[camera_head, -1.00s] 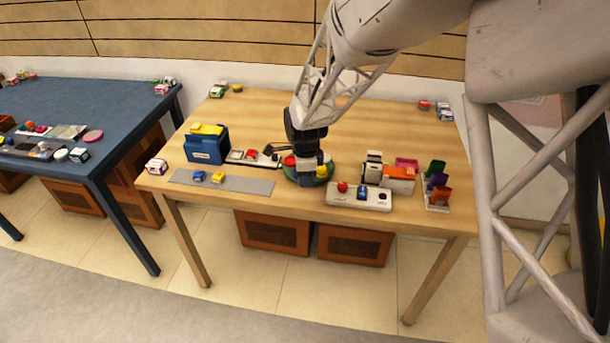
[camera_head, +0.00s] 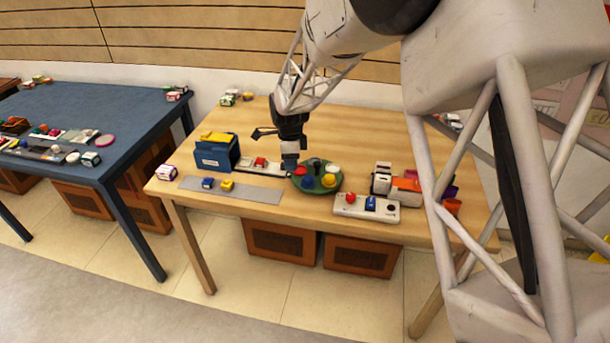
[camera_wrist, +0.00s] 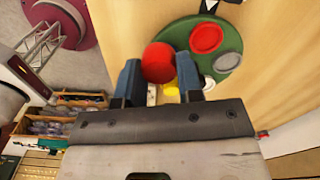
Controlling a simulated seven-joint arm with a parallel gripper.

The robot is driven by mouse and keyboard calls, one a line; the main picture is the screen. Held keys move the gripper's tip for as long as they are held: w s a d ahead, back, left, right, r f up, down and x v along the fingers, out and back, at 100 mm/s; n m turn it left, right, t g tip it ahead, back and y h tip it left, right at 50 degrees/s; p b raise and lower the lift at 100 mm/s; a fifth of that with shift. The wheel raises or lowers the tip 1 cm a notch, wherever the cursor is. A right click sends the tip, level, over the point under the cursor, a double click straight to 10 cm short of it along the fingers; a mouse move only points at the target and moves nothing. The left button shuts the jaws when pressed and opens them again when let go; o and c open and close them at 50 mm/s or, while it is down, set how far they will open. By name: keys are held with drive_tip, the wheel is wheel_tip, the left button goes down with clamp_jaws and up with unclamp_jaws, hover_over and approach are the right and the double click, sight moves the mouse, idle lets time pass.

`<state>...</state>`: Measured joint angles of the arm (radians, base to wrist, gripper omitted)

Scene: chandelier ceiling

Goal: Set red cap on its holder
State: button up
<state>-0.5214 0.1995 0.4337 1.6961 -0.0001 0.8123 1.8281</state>
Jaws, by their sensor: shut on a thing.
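In the wrist view, my gripper (camera_wrist: 157,85) has its blue fingers on either side of a rounded red cap (camera_wrist: 158,62), which it holds. A round green board (camera_wrist: 183,33) lies beyond the fingers and carries a flat red round holder (camera_wrist: 207,37), a grey one and a yellow piece. The held cap appears left of the red holder and apart from it. In the head view, my gripper (camera_head: 290,165) is at the left edge of the green board (camera_head: 318,190). The held cap cannot be told apart there.
A white box (camera_head: 350,211) with a red knob and blue switch stands right of the board. A blue box (camera_head: 215,157), a tray with a red piece (camera_head: 261,162) and a grey mat (camera_head: 240,194) are to the left. The table's back middle is clear.

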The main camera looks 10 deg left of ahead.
drive_tip(key=w+a, duration=0.2)
drive_tip(key=a, duration=0.2)
drive_tip(key=w+a+r, duration=0.1)
drive_tip(key=w+a, duration=0.2)
drive_tip(key=a, duration=0.1)
drive_tip(key=w+a+r, duration=0.1)
drive_tip(key=w+a, duration=0.2)
drive_tip(key=a, duration=0.2)
drive_tip(key=shift+w+a, duration=0.1)
drive_tip(key=shift+w, duration=0.05)
drive_tip(key=shift+f, duration=0.15)
drive_tip(key=shift+f, duration=2.35)
drive_tip(key=shift+f, duration=1.15)
idle(1.1)
drive_tip(key=o, duration=1.4)
drive_tip(key=shift+r, duration=0.2)
